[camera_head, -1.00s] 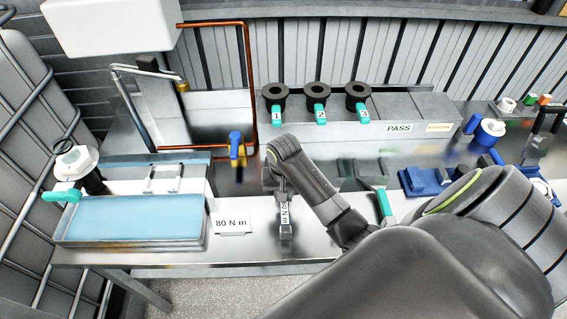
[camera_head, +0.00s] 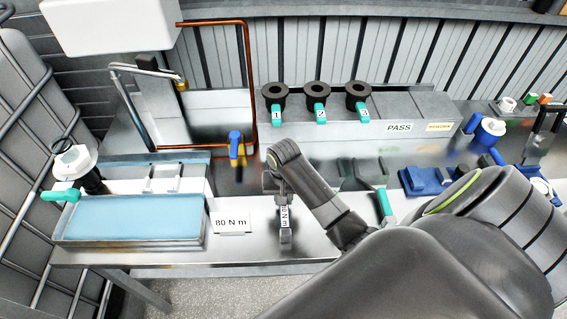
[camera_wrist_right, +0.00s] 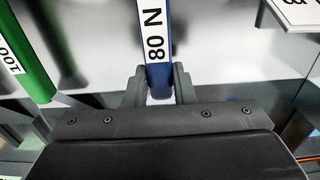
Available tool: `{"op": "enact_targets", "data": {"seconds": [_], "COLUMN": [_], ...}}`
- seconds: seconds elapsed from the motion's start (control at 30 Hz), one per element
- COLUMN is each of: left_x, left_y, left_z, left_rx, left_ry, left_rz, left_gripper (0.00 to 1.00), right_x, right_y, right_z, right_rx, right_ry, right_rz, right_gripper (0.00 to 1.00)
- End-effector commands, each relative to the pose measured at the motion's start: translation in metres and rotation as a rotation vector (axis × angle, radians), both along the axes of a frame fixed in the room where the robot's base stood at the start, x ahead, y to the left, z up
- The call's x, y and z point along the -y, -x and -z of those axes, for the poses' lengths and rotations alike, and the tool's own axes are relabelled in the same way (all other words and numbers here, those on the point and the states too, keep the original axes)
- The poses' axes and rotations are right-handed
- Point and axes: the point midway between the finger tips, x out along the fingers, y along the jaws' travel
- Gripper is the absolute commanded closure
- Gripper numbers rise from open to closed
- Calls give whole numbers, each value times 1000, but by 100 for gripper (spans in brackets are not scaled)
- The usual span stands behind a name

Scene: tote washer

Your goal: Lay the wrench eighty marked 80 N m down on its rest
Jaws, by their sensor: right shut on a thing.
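My right gripper (camera_wrist_right: 160,85) is shut on the blue wrench eighty (camera_wrist_right: 155,45), whose white label reads "80 N" in the right wrist view. In the head view its label (camera_head: 285,218) shows upright below my right wrist, over the front of the steel bench; most of the wrench is hidden by my arm. A card marked "80 N m" (camera_head: 232,222) stands just left of the wrench. A metal rest with two uprights (camera_head: 163,178) appears farther left, behind the blue-topped tray; I cannot tell whether it is the wrench's rest. My left gripper is not in view.
A green wrench marked 100 (camera_wrist_right: 28,60) lies left of the gripper in the wrist view. The blue-topped tray (camera_head: 72,238) fills the bench's left end. A yellow and blue valve (camera_head: 237,148) stands behind. Numbered black fittings (camera_head: 317,90) line a back ledge.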

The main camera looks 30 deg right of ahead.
Motion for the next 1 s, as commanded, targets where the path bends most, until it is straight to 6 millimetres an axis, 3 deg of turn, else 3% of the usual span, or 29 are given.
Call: {"op": "enact_targets", "data": {"seconds": [0.57, 0.6, 0.7, 0.8, 1.0], "left_x": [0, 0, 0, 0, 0], "left_y": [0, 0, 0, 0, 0], "left_z": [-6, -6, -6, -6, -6], "left_rx": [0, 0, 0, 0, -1], "left_ry": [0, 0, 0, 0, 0], "left_rz": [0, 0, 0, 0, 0], "left_gripper": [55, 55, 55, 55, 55], "right_x": [0, 0, 0, 0, 0], "right_y": [-1, -1, -1, -1, 0], "right_z": [5, 5, 5, 5, 6], "right_rx": [3, 3, 2, 1, -1], "right_ry": [-1, -1, 0, 0, -1], "right_rz": [-1, -1, -1, -1, 0], "right_gripper": [100, 75, 62, 51, 49]}}
